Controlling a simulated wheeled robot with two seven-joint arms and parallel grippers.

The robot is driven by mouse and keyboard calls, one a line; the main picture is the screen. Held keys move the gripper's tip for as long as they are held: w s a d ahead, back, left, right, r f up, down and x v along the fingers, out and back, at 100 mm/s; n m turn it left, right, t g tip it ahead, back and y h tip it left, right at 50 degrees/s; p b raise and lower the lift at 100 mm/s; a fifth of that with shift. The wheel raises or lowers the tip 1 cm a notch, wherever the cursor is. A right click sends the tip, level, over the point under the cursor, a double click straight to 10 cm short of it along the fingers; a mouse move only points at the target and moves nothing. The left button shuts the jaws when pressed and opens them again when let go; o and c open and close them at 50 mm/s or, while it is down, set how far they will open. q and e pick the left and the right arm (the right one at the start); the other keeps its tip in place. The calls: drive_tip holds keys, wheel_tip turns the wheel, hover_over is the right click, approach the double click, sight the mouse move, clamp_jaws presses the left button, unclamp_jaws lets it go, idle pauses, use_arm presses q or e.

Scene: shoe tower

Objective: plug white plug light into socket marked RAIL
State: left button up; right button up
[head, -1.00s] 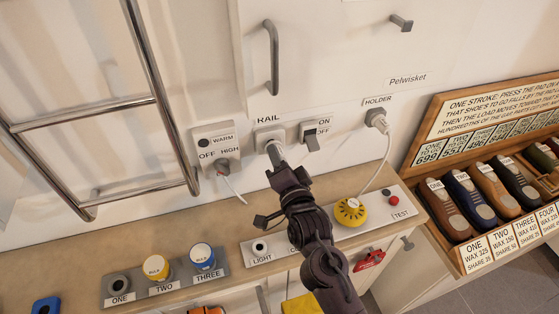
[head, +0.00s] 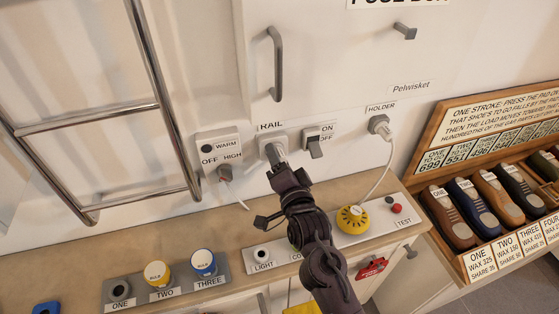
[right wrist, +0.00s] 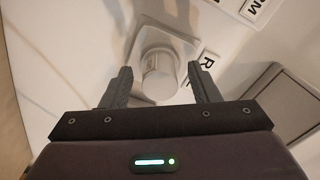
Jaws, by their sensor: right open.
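The socket marked RAIL (head: 266,141) is a pale plate on the wall, left of the ON/OFF switch. In the right wrist view a white, round plug-like piece (right wrist: 159,74) stands out from a pale plate beside a partly visible label. My right gripper (head: 277,158) is at the RAIL socket. In the right wrist view its dark fingers (right wrist: 160,86) are open, one on each side of the white piece, with gaps visible. The piece appears seated at the plate, but its base is partly hidden. My left gripper is not in view.
A WARM/OFF/HIGH control (head: 221,157) is left of the socket. The switch (head: 316,148) is close on its right. A plug with a white cable sits at HOLDER (head: 379,125).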

drive_tip(key=b+v, duration=0.2)
drive_tip(key=v, duration=0.5)
drive_tip(key=shift+s+d, duration=0.15)
drive_tip(key=shift+s, duration=0.2)
idle(0.5)
